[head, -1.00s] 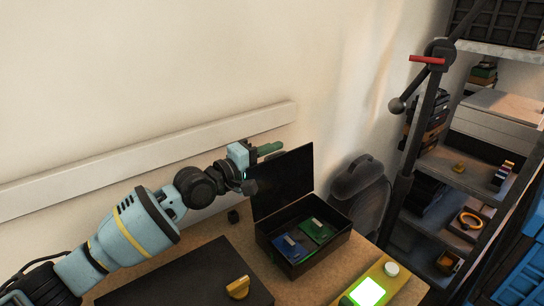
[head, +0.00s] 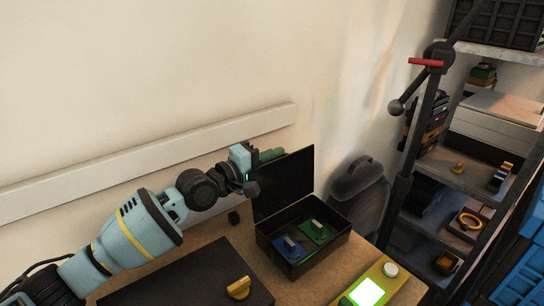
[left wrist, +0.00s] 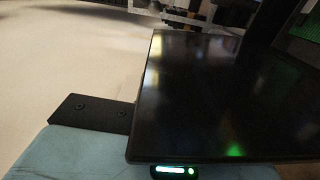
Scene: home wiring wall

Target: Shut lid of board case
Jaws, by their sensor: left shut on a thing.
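The black board case (head: 330,250) stands open on the bench, with a blue board (head: 290,248) and a green board (head: 318,232) inside. Its black lid (head: 286,184) stands nearly upright at the back. My left gripper (head: 252,170) is at the lid's upper left edge and is shut on it. In the left wrist view the lid (left wrist: 225,95) fills the middle and right, and one dark finger (left wrist: 95,112) shows at its left edge. The other finger is hidden there. My right gripper is not in view.
A yellow device with a lit green screen (head: 366,292) is in front. A dark grey bag-like object (head: 358,195) stands right of the lid, before a shelf rack (head: 455,175).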

